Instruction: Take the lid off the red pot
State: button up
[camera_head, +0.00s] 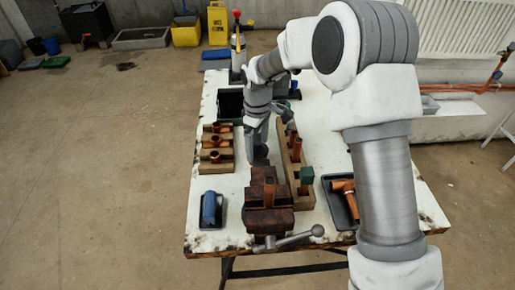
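My gripper (272,140) points down over the middle of the white-topped workbench (213,178). It is small and partly covered by my own arm, so I cannot tell whether its fingers are open or shut. A small dark reddish shape (261,161) shows just below it, behind the vise. I cannot tell whether this is the red pot, and no lid can be made out. Whether the gripper touches it is unclear.
A brown vise (268,222) holds a copper piece at the bench's front. Wooden racks with copper fittings stand left (217,167) and right (293,160). A blue object lies in a dark tray (221,214). Another tray (336,203) holds copper pipe. Bare bench shows at left.

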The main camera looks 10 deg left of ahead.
jog(key=c, duration=0.9)
jog(key=shift+r, duration=0.1)
